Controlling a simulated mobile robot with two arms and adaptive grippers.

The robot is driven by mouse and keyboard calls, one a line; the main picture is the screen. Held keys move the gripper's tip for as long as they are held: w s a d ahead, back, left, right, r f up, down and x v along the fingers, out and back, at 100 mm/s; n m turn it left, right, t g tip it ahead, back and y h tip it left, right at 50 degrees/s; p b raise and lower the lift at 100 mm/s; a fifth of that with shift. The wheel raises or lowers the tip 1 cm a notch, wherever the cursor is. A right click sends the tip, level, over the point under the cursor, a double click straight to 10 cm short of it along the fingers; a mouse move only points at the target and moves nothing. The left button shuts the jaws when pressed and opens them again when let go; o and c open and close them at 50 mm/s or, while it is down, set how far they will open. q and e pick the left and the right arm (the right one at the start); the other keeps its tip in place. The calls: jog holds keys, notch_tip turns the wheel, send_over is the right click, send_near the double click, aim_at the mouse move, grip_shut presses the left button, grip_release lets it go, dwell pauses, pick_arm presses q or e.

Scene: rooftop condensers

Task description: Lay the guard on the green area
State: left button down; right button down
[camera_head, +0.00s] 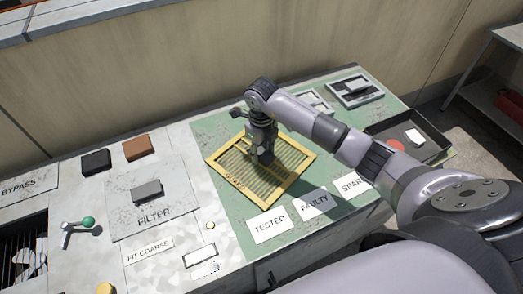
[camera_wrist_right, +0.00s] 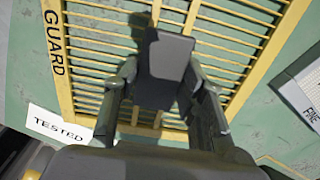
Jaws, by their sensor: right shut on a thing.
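The guard (camera_head: 283,175) is a yellow, slatted rectangular frame marked GUARD. It lies over the green area (camera_head: 234,213), flat or nearly so; I cannot tell whether it touches the surface all round. My right gripper (camera_head: 262,156) points down at the guard's middle and is shut on a dark grey block-like grip there. In the right wrist view the guard (camera_wrist_right: 236,48) fills the space under the fingers (camera_wrist_right: 165,78), which close on that grip from both sides. The gripper hides the middle slats. My left gripper is not in view.
Labels TESTED (camera_head: 270,224), FAULTY (camera_head: 314,202) and a partly hidden SPAR... (camera_head: 352,185) line the green area's front. Framed panels (camera_head: 355,90) lie behind, and a dark tray (camera_head: 440,150) stands at right. A FILTER plate (camera_head: 150,205) and green-knobbed lever (camera_head: 88,222) are left.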

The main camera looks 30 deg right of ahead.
aim_at(261, 154)
jog(key=shift+f, duration=0.1)
jog(key=shift+f, duration=0.1)
jog(key=c, duration=1)
grip_release()
notch_tip(261, 154, up, 12)
jog(key=b, duration=0.1)
